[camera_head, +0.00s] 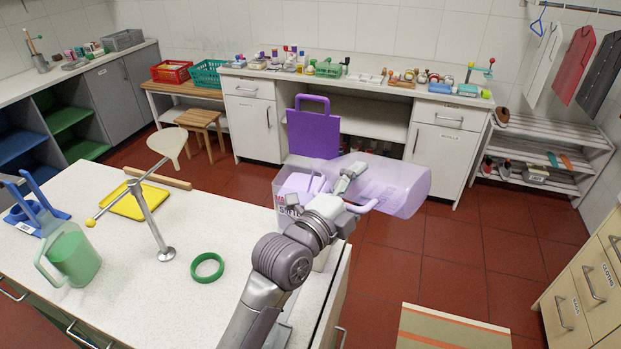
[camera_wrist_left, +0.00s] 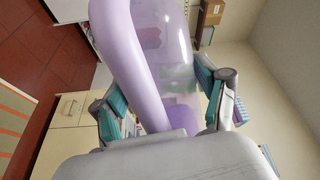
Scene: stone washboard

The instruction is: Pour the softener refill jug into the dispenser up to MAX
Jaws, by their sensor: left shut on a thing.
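The softener jug (camera_head: 400,188) is translucent purple and lies tipped nearly level in the head view, its broad end to the right. My left gripper (camera_head: 357,190) is shut on its handle; in the wrist view the fingers (camera_wrist_left: 168,105) close around the purple handle (camera_wrist_left: 135,70). The jug's narrow end is at the left, over or beside a pale box-shaped dispenser (camera_head: 291,187) at the counter's right edge. My arm and the jug hide part of the dispenser, so its level, any MAX mark and any flow cannot be made out. My right gripper is out of view.
On the white counter (camera_head: 215,215) are a green jug (camera_head: 75,254), a green ring (camera_head: 207,267), a metal stand (camera_head: 150,218) and a yellow tray (camera_head: 136,202). A purple panel (camera_head: 313,132) stands upright behind the dispenser. Red floor (camera_head: 470,255) lies open to the right.

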